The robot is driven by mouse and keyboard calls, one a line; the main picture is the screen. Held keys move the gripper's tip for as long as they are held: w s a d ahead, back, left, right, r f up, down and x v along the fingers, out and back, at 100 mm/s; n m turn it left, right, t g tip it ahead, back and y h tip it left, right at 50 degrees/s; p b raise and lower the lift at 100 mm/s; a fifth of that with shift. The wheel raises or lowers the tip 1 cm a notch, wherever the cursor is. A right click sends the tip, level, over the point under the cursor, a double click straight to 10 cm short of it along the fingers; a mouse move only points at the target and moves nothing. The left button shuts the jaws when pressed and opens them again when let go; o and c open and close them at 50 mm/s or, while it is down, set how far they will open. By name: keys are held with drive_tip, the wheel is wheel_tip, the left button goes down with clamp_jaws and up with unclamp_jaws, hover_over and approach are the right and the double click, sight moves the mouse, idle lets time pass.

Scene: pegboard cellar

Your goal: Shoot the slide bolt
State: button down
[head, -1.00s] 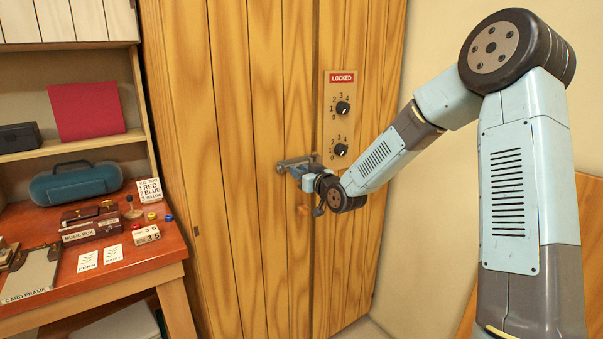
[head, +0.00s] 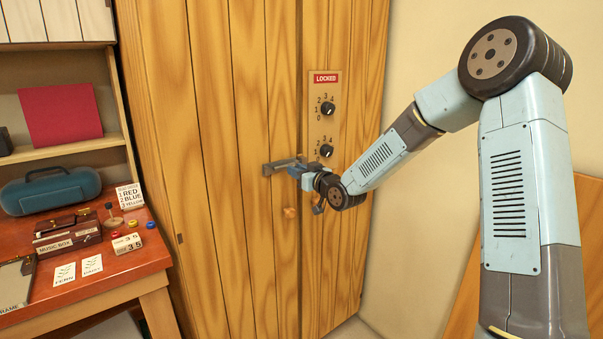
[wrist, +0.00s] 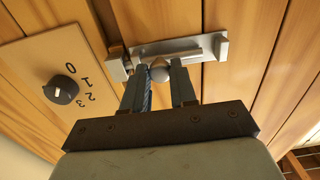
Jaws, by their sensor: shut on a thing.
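The slide bolt (head: 280,167) is a grey metal fitting on the wooden cabinet door, at the seam between its two leaves. In the wrist view its plate (wrist: 212,48) runs across the top, with a small block-like keeper (wrist: 117,70) at its left end. My gripper (head: 304,173) is at the bolt's right part in the head view. In the wrist view my gripper (wrist: 160,82) has its two fingers on either side of the bolt's round knob (wrist: 160,72), shut on it. The fingers partly hide the bar, and I cannot tell how far it reaches into the keeper.
A dial panel (head: 321,111) with a red LOCKED sign (head: 326,78) is on the right leaf above the bolt. A red-topped desk (head: 105,277) with small items stands at the left. Bare wall is at the right.

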drive_tip(key=shift+w+d, duration=0.15)
drive_tip(key=shift+d, duration=0.15)
drive_tip(key=c, duration=0.9)
unclamp_jaws()
drive_tip(key=v, duration=1.3)
drive_tip(key=shift+s+d, duration=0.15)
drive_tip(key=shift+s, duration=0.2)
